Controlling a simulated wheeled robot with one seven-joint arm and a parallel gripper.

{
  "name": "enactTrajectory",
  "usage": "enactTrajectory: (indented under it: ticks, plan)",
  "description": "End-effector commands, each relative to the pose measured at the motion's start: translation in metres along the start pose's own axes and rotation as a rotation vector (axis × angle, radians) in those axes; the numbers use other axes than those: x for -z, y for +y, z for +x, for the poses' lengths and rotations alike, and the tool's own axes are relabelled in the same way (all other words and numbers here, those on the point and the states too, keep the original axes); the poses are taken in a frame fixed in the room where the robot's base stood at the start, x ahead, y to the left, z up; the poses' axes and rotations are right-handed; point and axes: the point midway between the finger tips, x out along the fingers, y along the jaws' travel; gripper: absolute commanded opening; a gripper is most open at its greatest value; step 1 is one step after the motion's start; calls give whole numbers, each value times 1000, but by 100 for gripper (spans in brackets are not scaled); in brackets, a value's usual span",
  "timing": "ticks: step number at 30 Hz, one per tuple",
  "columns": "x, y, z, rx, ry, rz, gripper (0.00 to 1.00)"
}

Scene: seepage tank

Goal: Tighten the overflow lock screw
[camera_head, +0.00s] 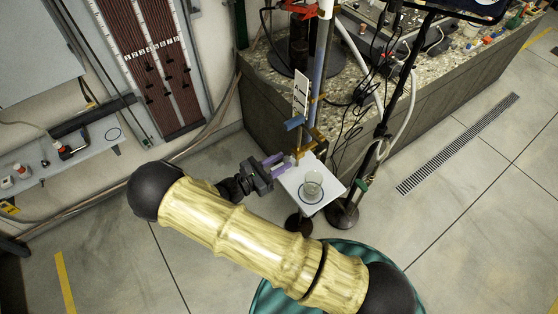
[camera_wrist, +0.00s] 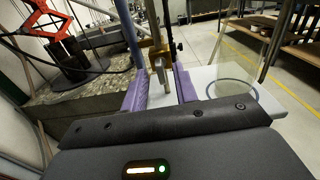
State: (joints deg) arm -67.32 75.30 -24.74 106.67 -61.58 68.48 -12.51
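The overflow lock screw appears to be the small metal piece (camera_wrist: 160,74) on a brass clamp (camera_wrist: 157,50) in the wrist view. The clamp also shows on the upright blue tube in the head view (camera_head: 305,149), where the screw is too small to make out clearly. My gripper (camera_head: 284,160) reaches in from the left, just beside the clamp. In the wrist view its two purple fingers (camera_wrist: 160,82) are apart, with the screw showing between or just beyond their tips. I see no clear contact. The fingers hide part of the white shelf behind.
A white shelf (camera_head: 329,174) holds a glass beaker (camera_head: 312,183) right of my gripper. A blue tab (camera_head: 295,123) sits above the clamp. A stone-topped bench (camera_head: 262,67) stands behind, with hoses and a dark stand (camera_head: 375,140) on the right.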

Motion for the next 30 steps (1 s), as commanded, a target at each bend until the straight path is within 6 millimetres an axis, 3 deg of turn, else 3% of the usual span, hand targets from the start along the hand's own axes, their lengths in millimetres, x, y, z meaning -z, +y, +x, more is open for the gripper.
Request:
enactTrajectory:
  ticks: [7,12,30]
  plan:
    - [0,0,2,2,0,0,29]
    - [0,0,2,3,0,0,0]
    - [1,0,2,3,-1,92,0]
